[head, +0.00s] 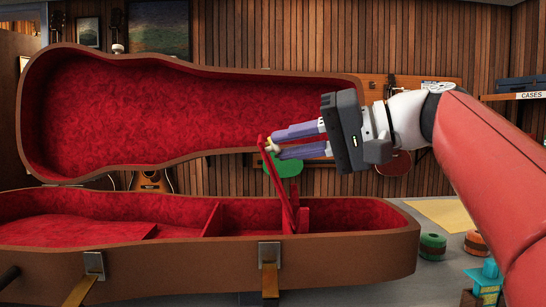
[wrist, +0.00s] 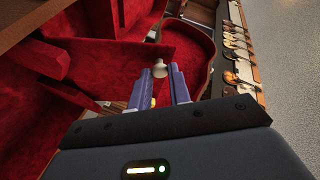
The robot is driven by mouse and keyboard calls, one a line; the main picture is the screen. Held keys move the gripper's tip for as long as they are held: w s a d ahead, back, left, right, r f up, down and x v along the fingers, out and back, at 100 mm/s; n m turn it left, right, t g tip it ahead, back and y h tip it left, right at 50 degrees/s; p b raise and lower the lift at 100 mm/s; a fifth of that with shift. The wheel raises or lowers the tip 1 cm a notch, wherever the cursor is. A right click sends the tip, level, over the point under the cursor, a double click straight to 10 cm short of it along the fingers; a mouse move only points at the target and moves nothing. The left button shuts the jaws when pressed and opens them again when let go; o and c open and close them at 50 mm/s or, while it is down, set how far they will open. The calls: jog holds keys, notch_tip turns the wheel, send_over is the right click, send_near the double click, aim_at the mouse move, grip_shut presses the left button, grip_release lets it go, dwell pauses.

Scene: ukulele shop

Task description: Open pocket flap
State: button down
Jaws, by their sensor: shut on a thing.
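An open brown ukulele case (head: 340,258) with red plush lining lies on the counter, its lid (head: 190,110) raised behind. A red pocket flap (head: 279,183) stands steeply tilted up from the pocket compartment toward the right part of the case. A small pale knob (head: 270,146) sits at the flap's upper end. My gripper (head: 274,141) comes in from the right and is shut on the knob, well above the case rim. In the wrist view, the gripper (wrist: 163,78) points into the red-lined case, with a pale knob (wrist: 158,68) near its fingertips.
Two latches (head: 94,264) (head: 269,254) hang on the case front. Coloured spools (head: 432,246) and a yellow sheet (head: 440,214) lie to the right. A teal and yellow object (head: 485,284) stands at the front right. Ukuleles hang on the wooden wall behind.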

jog(key=shift+d+f+m+t+y+b, duration=0.1)
jog(key=shift+d+m+t+y+b, duration=0.4)
jog(key=shift+d+y, duration=0.7)
jog(key=shift+d, duration=0.15)
jog(key=c, duration=1.3)
grip_release()
jog(key=v, duration=0.7)
jog(key=shift+d, duration=0.4)
jog(key=shift+s, duration=0.15)
